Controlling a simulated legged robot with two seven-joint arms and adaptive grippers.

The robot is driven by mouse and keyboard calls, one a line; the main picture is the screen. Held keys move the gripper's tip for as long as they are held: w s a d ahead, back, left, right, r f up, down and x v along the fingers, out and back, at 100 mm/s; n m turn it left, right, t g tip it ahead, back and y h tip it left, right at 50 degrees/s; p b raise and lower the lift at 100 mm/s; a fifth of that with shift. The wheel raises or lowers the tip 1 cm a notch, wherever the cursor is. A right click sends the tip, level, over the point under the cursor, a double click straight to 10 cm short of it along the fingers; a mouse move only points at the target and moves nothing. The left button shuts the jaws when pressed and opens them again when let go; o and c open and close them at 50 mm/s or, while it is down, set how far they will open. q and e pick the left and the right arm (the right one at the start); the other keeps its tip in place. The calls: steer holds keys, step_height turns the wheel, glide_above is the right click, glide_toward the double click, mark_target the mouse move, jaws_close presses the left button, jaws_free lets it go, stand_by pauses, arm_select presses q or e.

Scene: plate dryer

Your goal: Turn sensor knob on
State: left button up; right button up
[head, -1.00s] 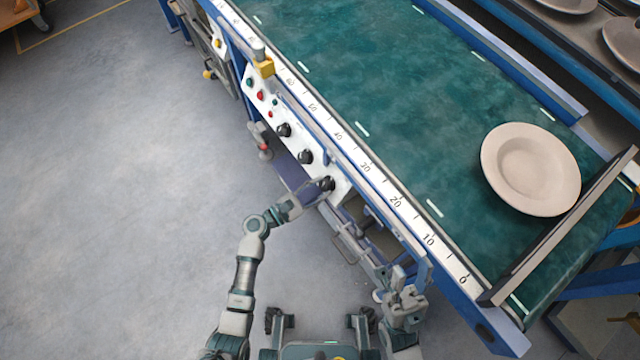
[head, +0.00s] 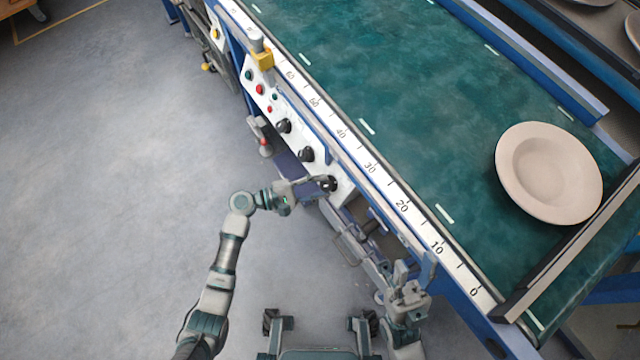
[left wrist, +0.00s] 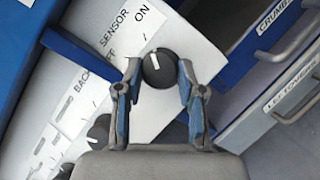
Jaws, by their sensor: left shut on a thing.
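The sensor knob (left wrist: 158,68) is black and round with a white line, on a white panel (left wrist: 75,75) marked SENSOR, ON and OFF. Its line points up and slightly left in the left wrist view, between the words OFF and ON. My left gripper (left wrist: 158,75) is shut on it, one finger on each side. In the head view my left gripper (head: 316,186) reaches the lowest black knob (head: 328,184) on the panel, partly covering it. My right gripper (head: 408,294) is beside the conveyor's near end, away from the knob; its finger opening is unclear.
Two other black knobs (head: 306,153) and several coloured buttons (head: 260,90) sit further up the panel. A green conveyor (head: 400,100) carries a pale plate (head: 549,172). Open floor lies left.

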arm_select(q)
steer(key=shift+s+a+f, duration=0.1)
steer(key=shift+f, duration=0.15)
steer(key=o, duration=1)
steer(key=shift+o, duration=0.6)
steer(key=shift+a+r, duration=0.1)
steer(key=shift+r, duration=0.05)
steer(key=shift+a, duration=0.2)
steer(key=f+v, duration=0.1)
steer(key=v, duration=1)
steer(key=shift+a+r, duration=0.4)
steer(key=shift+r, duration=0.05)
steer(key=shift+d, duration=0.1)
